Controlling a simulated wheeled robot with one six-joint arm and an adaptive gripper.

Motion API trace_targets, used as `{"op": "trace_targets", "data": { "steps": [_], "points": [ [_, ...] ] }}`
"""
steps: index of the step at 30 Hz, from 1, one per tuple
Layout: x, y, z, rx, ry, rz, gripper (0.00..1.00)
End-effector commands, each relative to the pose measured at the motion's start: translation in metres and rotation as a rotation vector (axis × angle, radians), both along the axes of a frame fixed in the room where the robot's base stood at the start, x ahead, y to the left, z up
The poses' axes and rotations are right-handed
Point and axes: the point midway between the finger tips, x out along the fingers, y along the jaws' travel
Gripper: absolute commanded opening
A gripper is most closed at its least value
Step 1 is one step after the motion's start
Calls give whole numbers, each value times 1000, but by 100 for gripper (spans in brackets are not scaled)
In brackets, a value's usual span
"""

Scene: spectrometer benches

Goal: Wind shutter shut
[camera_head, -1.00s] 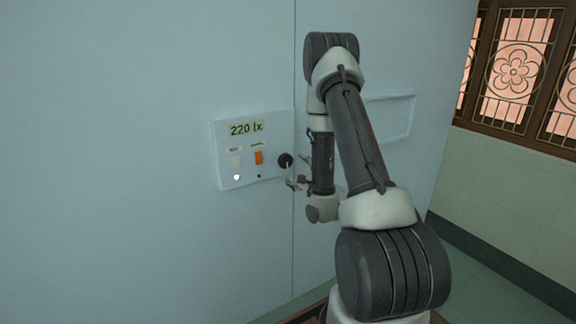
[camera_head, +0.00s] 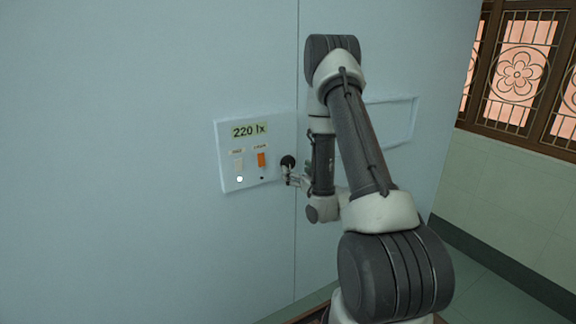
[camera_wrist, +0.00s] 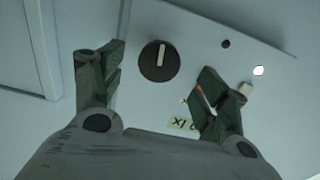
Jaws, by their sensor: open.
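A round black knob (camera_head: 288,161) with a white pointer line sits at the right end of a pale control panel (camera_head: 228,184). In the wrist view the knob (camera_wrist: 158,62) lies in the gap between my fingers, its line nearly vertical there. My gripper (camera_head: 292,177) is open in front of the knob; its fingers (camera_wrist: 158,58) stand either side of it in the picture. I cannot tell whether they touch it. The readout (camera_head: 249,130) shows 220 lx. No shutter can be made out.
An orange switch (camera_head: 261,159), a pale switch (camera_head: 238,164) and a lit white spot (camera_head: 239,179) are left of the knob. A recessed frame (camera_head: 414,122) is on the wall behind my arm. A grilled window (camera_head: 517,70) is at right.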

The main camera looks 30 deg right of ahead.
Motion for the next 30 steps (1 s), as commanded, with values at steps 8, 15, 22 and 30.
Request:
{"op": "trace_targets", "data": {
  "steps": [8, 15, 22, 30],
  "points": [
    [47, 3, 0, 2, -2, 1, 74],
    [65, 3, 0, 4, -1, 1, 74],
    [66, 3, 0, 5, 0, 0, 74],
    [66, 3, 0, 4, -1, 0, 28]
  ]
}}
